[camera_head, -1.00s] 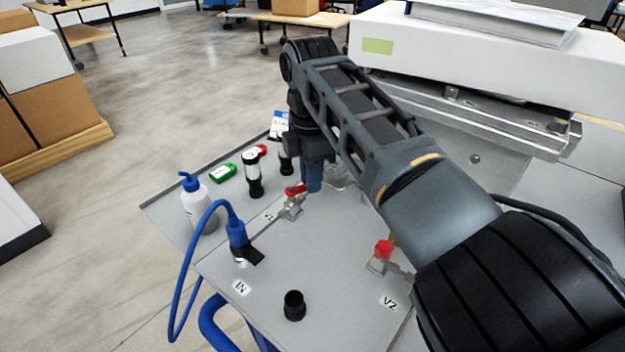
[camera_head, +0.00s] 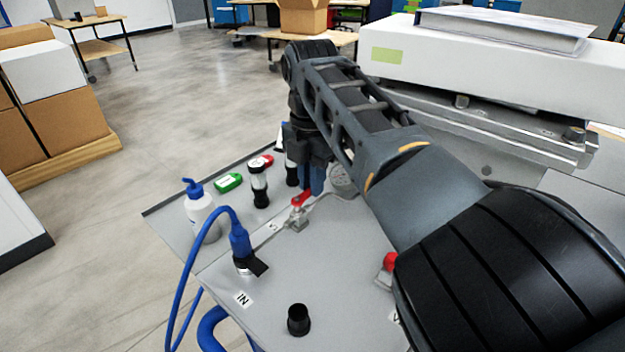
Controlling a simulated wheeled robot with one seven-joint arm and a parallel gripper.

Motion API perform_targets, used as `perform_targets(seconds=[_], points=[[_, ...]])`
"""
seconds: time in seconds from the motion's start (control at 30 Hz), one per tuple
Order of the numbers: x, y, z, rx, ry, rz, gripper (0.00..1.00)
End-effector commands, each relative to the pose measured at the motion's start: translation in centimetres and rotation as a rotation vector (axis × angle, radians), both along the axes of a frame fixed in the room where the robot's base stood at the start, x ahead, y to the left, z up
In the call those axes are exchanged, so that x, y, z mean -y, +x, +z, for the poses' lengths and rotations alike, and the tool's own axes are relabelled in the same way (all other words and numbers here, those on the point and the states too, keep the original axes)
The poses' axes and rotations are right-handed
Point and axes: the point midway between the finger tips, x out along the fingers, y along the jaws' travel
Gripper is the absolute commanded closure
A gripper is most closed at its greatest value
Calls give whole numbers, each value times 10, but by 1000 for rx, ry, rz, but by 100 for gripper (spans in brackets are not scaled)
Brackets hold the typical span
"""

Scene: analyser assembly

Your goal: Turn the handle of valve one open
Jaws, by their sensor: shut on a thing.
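Valve one, a small metal valve (camera_head: 297,221) with a red handle (camera_head: 301,198), stands on the grey panel (camera_head: 335,270) left of my arm. My gripper (camera_head: 312,190) points down at the handle, with a blue finger right behind its far end. It is shut on the red handle, though the contact is partly hidden by the gripper and arm. The handle slants up to the right in the picture. A second valve with a red handle (camera_head: 390,261) is partly hidden by my arm, as is its label.
A blue hose plug (camera_head: 240,242) stands near the IN label (camera_head: 243,299), beside a black port (camera_head: 298,320). A round gauge-like part (camera_head: 342,178) is behind the gripper.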

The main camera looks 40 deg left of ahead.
Motion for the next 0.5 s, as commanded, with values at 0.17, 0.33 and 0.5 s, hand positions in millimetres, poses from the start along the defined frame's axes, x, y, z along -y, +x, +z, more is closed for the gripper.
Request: perform_targets(seconds=[0.17,0.33,0.5], points=[[-1,-1,0,-1,1,5,100],[-1,-1,0,-1,1,5,81],[-1,-1,0,0,0,3,65]])
